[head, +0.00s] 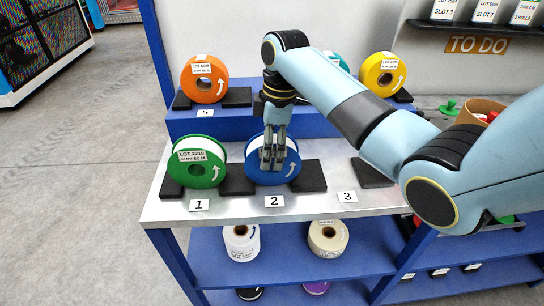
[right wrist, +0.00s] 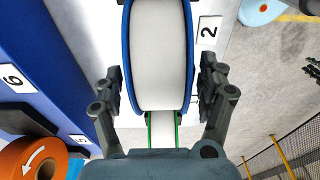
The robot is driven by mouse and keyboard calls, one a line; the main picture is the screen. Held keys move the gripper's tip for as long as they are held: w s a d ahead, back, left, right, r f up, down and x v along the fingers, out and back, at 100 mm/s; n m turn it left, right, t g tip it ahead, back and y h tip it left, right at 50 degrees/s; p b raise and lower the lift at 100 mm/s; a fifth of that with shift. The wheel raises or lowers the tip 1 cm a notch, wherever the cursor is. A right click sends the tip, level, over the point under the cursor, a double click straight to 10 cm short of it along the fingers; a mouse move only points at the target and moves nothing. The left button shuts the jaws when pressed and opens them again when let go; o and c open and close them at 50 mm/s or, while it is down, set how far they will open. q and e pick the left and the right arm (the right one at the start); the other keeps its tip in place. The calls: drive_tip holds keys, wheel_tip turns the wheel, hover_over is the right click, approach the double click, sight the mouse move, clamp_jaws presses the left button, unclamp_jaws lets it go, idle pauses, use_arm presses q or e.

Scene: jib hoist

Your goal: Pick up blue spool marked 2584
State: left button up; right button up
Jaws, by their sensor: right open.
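The blue spool (head: 291,171) stands upright in the cradle at place 2 on the front shelf, with white wound material between blue flanges. Its label is hidden behind my gripper, so I cannot read 2584. My right gripper (head: 272,158) comes down over the spool with its fingers in front of its face in the head view. In the right wrist view the blue spool (right wrist: 160,60) lies between the two spread fingers of the gripper (right wrist: 160,84). A gap shows on each side, so it is open. My left gripper is not in view.
A green spool (head: 191,172) stands left at place 1; place 3's cradle (head: 371,172) looks empty. Orange (head: 205,90) and yellow (head: 383,86) spools stand on the raised back shelf, a teal one (head: 337,61) partly behind my arm. White (head: 241,253) and cream (head: 328,250) spools sit below.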

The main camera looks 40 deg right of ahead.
drive_tip(key=shift+f, duration=0.85)
drive_tip(key=c, duration=1.5)
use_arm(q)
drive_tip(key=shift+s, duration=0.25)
use_arm(e)
clamp_jaws()
drive_tip(key=shift+w+r, duration=0.1)
